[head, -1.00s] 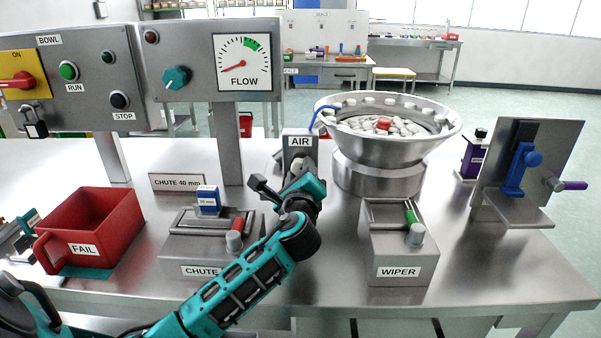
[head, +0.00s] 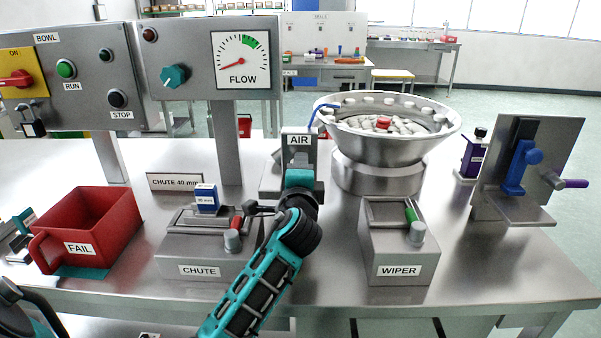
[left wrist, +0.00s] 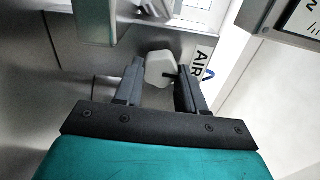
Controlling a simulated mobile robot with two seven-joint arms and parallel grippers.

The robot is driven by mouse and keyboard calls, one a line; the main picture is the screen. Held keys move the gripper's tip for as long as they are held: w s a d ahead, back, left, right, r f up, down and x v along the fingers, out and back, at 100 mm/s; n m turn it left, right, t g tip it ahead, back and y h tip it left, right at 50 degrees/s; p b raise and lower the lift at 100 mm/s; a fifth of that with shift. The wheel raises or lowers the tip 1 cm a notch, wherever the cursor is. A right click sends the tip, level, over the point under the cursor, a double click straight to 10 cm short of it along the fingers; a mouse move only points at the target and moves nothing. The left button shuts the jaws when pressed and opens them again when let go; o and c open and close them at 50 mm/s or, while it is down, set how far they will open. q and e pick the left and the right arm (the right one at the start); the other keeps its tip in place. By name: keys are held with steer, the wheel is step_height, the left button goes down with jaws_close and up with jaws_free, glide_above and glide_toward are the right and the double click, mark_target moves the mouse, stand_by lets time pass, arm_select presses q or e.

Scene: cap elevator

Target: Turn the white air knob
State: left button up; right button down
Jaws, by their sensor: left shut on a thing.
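The grey air unit (head: 310,158) with its AIR label stands left of the metal bowl in the head view. The AIR label (left wrist: 199,65) also shows in the left wrist view. My left gripper (head: 299,180) is at the front of this unit and hides the knob in the head view. In the left wrist view the white air knob (left wrist: 160,67) sits between the two dark fingers of my left gripper (left wrist: 158,78), which is shut on it. The FLOW gauge (head: 243,63) has its red needle at the lower left, away from the green band. My right gripper is not in view.
The CHUTE block (head: 195,255) stands left of my forearm and the WIPER block (head: 400,256) right of it. The bowl (head: 385,150) is close behind on the right. A red FAIL bin (head: 80,248) is at the left.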

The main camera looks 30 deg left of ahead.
arm_select(q)
steer(key=shift+n, duration=0.3)
steer(key=o, duration=1.1)
steer(key=shift+c, duration=0.2)
steer(key=v, duration=1.3)
steer(key=shift+b, duration=0.35)
steer(key=shift+f, duration=0.1)
